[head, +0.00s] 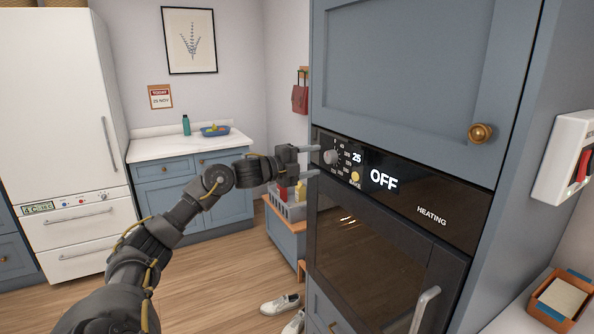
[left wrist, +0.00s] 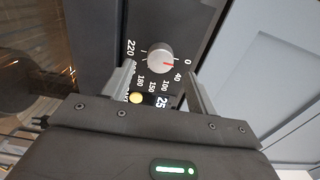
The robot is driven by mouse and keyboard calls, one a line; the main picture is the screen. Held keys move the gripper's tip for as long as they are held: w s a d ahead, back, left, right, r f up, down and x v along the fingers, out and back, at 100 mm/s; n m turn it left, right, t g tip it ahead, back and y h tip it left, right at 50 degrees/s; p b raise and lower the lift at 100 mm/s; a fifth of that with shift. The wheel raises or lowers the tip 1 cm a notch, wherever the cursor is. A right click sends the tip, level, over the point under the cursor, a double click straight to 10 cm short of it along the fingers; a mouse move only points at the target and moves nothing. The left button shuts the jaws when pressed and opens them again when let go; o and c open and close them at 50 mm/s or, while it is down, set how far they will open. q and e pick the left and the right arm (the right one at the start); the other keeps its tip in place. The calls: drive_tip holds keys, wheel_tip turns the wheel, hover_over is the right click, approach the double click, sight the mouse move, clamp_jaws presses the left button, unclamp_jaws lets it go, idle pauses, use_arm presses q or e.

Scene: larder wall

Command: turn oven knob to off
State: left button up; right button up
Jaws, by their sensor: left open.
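The oven knob (head: 330,157) is a round silver dial on the black control panel (head: 450,197). In the left wrist view the knob (left wrist: 159,56) has a red mark on the side of the 0. I cannot tell whether it lines up exactly. The panel reads 25 and OFF. My left gripper (head: 315,161) is open in front of the knob. In the left wrist view its two fingers (left wrist: 160,80) point towards the knob, one on either side, and seem just short of it. My right gripper is not in view.
The oven door has a handle (head: 425,309) at lower right. A grey basket (head: 288,208) stands behind my left gripper. Shoes (head: 281,304) lie on the floor. A red switch (head: 584,165) is at far right.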

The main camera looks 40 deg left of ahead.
use_arm(q)
drive_tip(key=b+v, duration=0.3)
drive_tip(key=v, duration=0.3)
drive_tip(key=shift+s, duration=0.4)
drive_tip(key=shift+a, duration=0.1)
